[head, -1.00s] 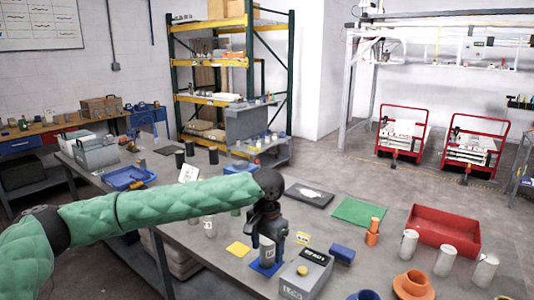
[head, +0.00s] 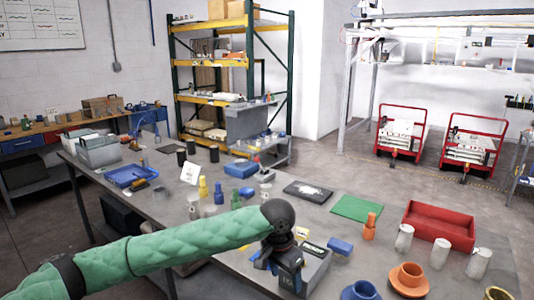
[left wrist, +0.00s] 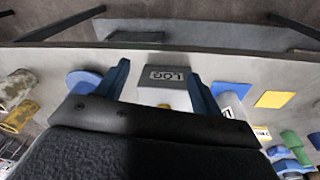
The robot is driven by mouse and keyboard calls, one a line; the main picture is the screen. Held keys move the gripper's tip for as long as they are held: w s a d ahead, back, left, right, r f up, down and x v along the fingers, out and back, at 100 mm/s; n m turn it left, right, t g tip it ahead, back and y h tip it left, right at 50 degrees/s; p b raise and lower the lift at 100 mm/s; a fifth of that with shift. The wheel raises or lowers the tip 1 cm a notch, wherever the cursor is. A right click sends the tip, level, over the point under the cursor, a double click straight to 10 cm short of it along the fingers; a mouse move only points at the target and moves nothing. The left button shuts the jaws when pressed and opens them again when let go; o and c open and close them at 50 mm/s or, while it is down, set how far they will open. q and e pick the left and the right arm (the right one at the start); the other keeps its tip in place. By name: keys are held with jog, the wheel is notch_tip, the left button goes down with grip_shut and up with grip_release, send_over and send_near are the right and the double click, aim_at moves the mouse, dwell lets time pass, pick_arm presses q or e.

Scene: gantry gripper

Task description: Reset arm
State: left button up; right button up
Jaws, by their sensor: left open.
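My left arm in its green sleeve reaches in from the left of the head view. Its gripper (head: 284,272) is low over the front edge of the grey table (head: 330,222), in front of a grey box (head: 318,262) and partly hiding it. In the left wrist view the two blue fingers (left wrist: 160,82) stand wide apart with nothing held. Beyond them is a grey box (left wrist: 168,88) with a label. A blue pad (left wrist: 232,90) with a pale cylinder (left wrist: 229,105) and a yellow pad (left wrist: 274,99) lie to the right. My right gripper is not visible.
A red tray (head: 440,228), an orange cup (head: 408,280), a blue cup (head: 360,291) and several pale cylinders (head: 403,238) stand on the right. A green mat (head: 356,208) and a dark plate (head: 308,191) lie behind. Yellow pieces (head: 219,193) stand behind my arm.

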pick_arm(q)
jog(key=s+d+f+t+h, duration=0.2)
jog(key=s+d+f+h, duration=0.15)
jog(key=s+f, duration=0.65)
jog(key=s+a+f+n+y, duration=0.2)
jog(key=s+a+f+n, duration=0.15)
jog(key=s+a, duration=0.55)
jog(key=s+a+f+n+t+y, duration=0.15)
jog(key=s+a+f, duration=0.4)
jog(key=a, duration=0.55)
jog(key=s+a+f+n+y, duration=0.1)
jog(key=s+a+f+n, duration=0.25)
jog(key=s+a, duration=0.55)
jog(key=s+d+f+g, duration=0.1)
jog(key=f, duration=1.7)
jog(key=s+d+f+g, duration=0.1)
jog(key=s+d+f, duration=0.1)
jog(key=f, duration=1.5)
jog(key=shift+s+d+f+m, duration=0.15)
jog(key=shift+d+f+m, duration=0.1)
jog(key=shift+f+m, duration=0.15)
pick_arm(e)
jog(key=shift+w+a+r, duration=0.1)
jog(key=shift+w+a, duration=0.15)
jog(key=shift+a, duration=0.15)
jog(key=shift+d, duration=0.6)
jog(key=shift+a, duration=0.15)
